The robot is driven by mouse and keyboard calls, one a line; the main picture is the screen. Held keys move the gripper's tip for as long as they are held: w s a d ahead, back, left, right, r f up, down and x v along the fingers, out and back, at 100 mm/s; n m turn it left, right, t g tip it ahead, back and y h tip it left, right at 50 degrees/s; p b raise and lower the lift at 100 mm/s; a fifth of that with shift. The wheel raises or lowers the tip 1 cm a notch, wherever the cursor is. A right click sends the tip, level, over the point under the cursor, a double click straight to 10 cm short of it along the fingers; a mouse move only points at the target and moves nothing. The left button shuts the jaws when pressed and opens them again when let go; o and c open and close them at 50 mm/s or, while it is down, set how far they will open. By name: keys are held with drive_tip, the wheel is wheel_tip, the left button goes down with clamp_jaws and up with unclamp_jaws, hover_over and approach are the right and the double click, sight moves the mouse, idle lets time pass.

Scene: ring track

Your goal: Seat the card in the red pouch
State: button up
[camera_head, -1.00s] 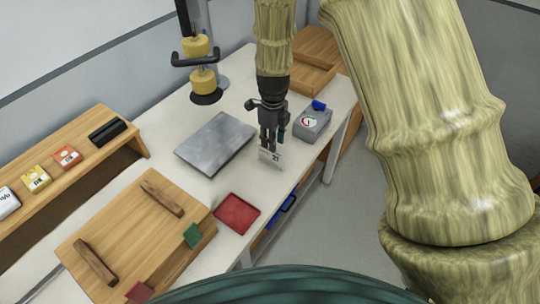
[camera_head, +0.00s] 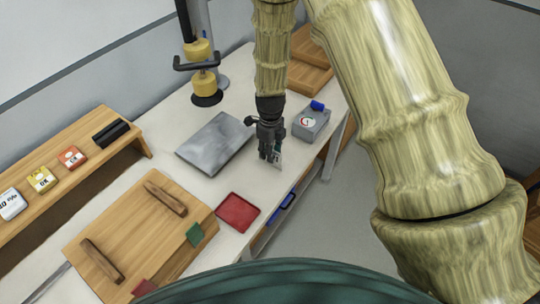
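My gripper (camera_head: 270,158) points down over the white table, between the grey metal plate and the grey box. A small pale card (camera_head: 277,163) shows at its fingertips, seen nearly edge-on and partly hidden by the fingers. The gripper appears shut on this card. The red pouch (camera_head: 238,212) lies flat near the table's front edge, below and to the left of the gripper. The gripper and card are apart from it.
A grey metal plate (camera_head: 214,143) lies left of the gripper. A grey box (camera_head: 311,124) with a blue part stands to the right. A wooden board (camera_head: 128,232) with two handles lies left of the pouch. A wooden shelf (camera_head: 74,163) holds small boxes. A yellow-and-black device (camera_head: 204,83) stands behind.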

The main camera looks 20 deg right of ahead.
clamp_jaws()
drive_tip(key=shift+r, duration=0.1)
idle(0.3)
